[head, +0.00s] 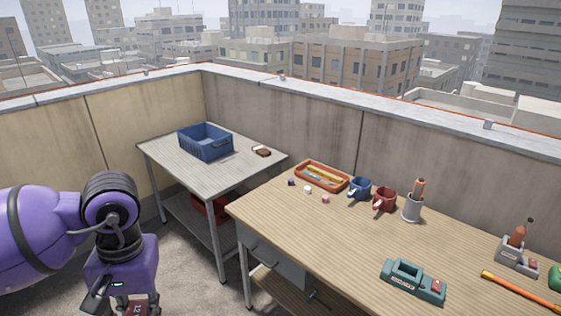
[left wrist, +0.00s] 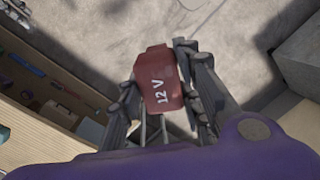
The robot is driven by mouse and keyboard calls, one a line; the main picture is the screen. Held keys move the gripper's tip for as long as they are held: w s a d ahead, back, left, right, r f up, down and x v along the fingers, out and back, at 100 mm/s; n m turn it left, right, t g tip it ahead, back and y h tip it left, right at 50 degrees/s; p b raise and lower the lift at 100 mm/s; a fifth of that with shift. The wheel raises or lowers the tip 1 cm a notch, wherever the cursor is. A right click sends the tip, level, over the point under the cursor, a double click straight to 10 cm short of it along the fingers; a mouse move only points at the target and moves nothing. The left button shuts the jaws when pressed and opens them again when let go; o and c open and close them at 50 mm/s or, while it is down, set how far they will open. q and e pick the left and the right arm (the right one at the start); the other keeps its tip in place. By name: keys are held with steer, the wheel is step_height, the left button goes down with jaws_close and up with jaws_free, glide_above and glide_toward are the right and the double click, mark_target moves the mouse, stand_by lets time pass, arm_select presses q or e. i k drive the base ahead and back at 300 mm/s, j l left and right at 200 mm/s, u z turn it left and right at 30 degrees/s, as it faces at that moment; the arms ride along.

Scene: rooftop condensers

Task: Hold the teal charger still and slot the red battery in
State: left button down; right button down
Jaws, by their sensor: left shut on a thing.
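The red battery (left wrist: 160,82), marked "12 V", is between the fingers of my left gripper (left wrist: 162,92), which is shut on it. In the head view my left gripper (head: 138,303) hangs at the lower left, over the floor and away from both tables, with a bit of the red battery (head: 137,308) showing at the bottom edge. The teal charger (head: 402,283) sits on the near right part of the wooden desk, with an open slot and a red part at its right end. No gripper touches it. My right gripper is out of view.
A grey table (head: 200,177) carries a blue crate (head: 205,145). The desk's left front is clear.

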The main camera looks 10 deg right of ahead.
mark_target(406, 275)
steer(key=z, duration=1.5)
steer(key=i+j+z, duration=0.35)
steer(key=i+j, duration=0.3)
